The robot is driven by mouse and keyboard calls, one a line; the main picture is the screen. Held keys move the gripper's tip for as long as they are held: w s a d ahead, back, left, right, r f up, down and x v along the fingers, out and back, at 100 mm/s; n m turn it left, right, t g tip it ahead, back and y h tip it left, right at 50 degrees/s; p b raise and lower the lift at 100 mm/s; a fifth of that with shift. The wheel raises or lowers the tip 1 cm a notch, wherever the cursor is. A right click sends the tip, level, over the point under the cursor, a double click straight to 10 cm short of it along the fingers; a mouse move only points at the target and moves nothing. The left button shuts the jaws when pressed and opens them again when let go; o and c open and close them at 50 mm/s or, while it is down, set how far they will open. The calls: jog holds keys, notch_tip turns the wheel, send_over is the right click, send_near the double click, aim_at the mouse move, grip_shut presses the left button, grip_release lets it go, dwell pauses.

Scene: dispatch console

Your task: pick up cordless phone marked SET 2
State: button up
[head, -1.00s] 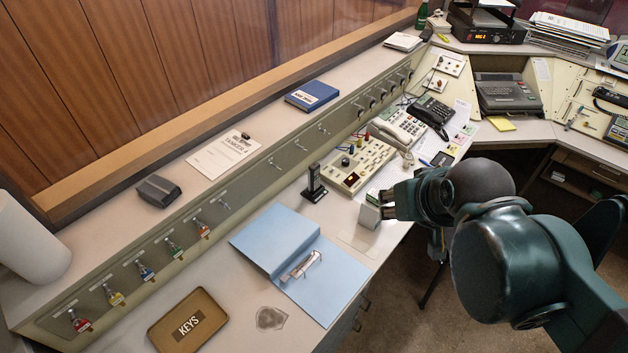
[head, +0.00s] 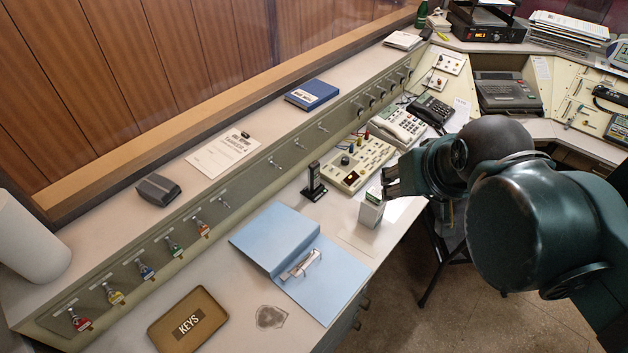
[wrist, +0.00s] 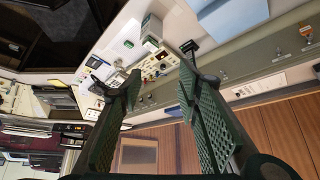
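A slim black upright handset (head: 314,180) stands in a dark base on the desk, left of the beige button panel. It looks like a cordless phone; I cannot read a SET 2 mark on it. In the wrist view a dark upright shape that looks like the same handset (wrist: 189,50) shows near the right fingertip. My gripper (head: 388,182) is right of the handset and apart from it, just above and beside a white box. In the wrist view my gripper (wrist: 160,82) has its two fingers spread, with nothing between them.
The beige button panel (head: 362,165) lies behind. A blue open binder (head: 275,240) lies in front left. A black wedge-shaped device (head: 158,190) sits on the raised shelf. Corded desk phones (head: 398,125) stand farther back.

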jog(key=w+a+r+m+g+h+b, duration=0.1)
jog(key=w+a+r+m, duration=0.15)
jog(key=w, duration=0.65)
jog(key=w+a+r+m+g, duration=0.1)
jog(key=w+a+r+m, duration=0.15)
jog(key=w, duration=0.65)
jog(key=m+g+h+b, duration=0.1)
jog(key=m+g+h, duration=0.1)
jog(key=m, duration=0.2)
send_over(310, 173)
notch_tip(310, 173, down, 5)
jog(key=f, duration=2.9)
jog(key=shift+s+a+f, duration=0.25)
jog(key=shift+a+f, duration=0.1)
jog(key=shift+f, duration=0.05)
jog(key=shift+b+x, duration=0.3)
jog(key=shift+x, duration=0.95)
jog(key=shift+w+d+f, duration=0.1)
jog(key=shift+f, duration=0.05)
